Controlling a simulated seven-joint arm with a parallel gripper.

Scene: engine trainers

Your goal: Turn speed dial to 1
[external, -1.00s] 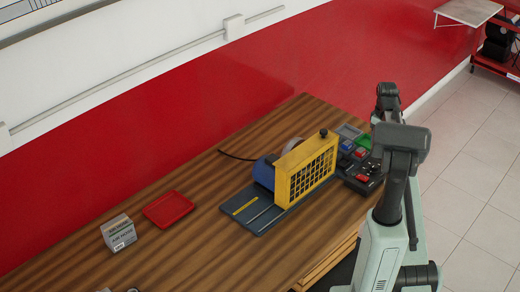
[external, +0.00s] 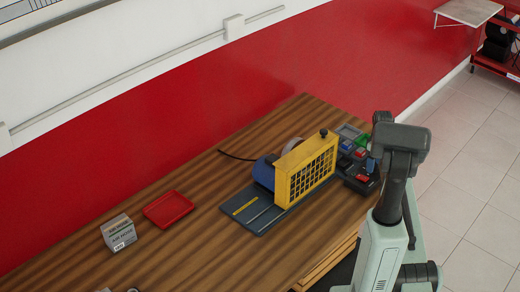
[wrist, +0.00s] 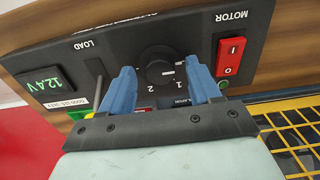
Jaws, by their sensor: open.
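The speed dial (wrist: 156,74) is a round black knob on a dark panel in the wrist view. Printed 1 and 2 show below it, and a pale mark shows on the knob. My gripper (wrist: 161,64) is open, with one blue finger on each side of the dial. I cannot tell whether either finger touches it. In the external view my gripper (external: 371,164) is over the dark control panel (external: 352,184) at the table's right end; the dial is too small to make out there.
A red MOTOR switch (wrist: 230,56) sits right of the dial. A LOAD lever (wrist: 98,88) and a green 12.4 V display (wrist: 55,89) are left. A yellow guard (external: 292,184) stands beside the panel. A red tray (external: 168,209) and a box (external: 118,234) lie farther left.

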